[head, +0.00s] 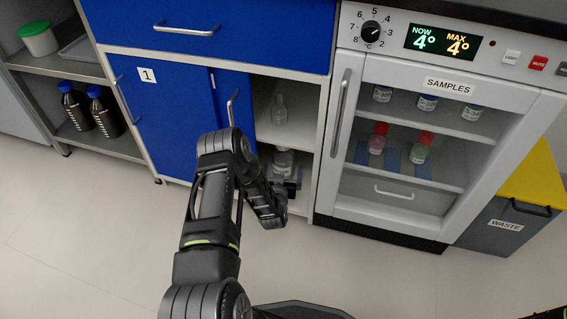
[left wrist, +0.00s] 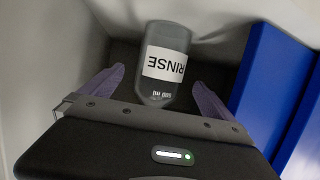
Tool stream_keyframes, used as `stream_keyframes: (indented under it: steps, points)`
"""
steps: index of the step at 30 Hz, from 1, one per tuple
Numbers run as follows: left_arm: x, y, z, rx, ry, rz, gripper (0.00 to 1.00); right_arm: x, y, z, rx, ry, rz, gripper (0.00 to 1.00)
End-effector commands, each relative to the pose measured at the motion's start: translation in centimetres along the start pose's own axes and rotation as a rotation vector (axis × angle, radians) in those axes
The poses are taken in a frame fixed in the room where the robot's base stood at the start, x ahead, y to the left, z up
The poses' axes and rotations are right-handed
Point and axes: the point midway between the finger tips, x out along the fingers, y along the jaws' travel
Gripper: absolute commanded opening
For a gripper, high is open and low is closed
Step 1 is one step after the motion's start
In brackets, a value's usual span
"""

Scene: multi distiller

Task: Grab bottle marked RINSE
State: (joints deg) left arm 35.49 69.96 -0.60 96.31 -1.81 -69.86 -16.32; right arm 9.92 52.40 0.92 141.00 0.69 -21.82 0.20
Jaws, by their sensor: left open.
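The bottle marked RINSE (left wrist: 166,62) is a grey, see-through bottle with a white label that reads upside down in the left wrist view. It stands inside the open part of the blue cabinet. In the head view a clear bottle on the lower shelf (head: 283,160) shows just beyond my left gripper (head: 286,184), partly hidden by it. In the left wrist view my left gripper (left wrist: 158,97) is open, with one purple-grey finger on each side of the bottle's near end. My right gripper is not in view.
A blue sliding door (head: 176,108) lies left of the cabinet opening. Another clear bottle (head: 280,112) stands on the shelf above. The samples fridge (head: 344,118) is to the right, with a waste bin (head: 500,225) beyond. Brown bottles (head: 104,115) stand at the left. The floor in front is clear.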

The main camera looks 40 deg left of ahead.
Motion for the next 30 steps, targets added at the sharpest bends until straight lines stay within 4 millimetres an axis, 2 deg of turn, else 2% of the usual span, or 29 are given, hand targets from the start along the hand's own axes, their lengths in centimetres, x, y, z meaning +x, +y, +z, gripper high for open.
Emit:
stream_keyframes:
  steps: [1, 6, 9, 28, 30]
  points:
    - [1.0, 0.0, 0.4, 0.000, 0.003, -0.001, 1.00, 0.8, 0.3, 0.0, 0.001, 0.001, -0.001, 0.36]
    - [3.8, -0.1, 0.4, -0.001, 0.004, -0.001, 1.00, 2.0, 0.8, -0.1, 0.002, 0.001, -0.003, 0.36]
    - [4.7, 0.0, 0.3, 0.000, 0.002, -0.001, 1.00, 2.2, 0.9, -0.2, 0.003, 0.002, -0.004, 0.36]
    - [4.9, 0.0, 0.0, 0.000, 0.001, 0.000, 1.00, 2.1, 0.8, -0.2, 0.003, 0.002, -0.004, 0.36]
    - [4.9, 0.0, 0.0, 0.000, 0.001, 0.000, 0.96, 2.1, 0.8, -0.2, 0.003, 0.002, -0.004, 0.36]
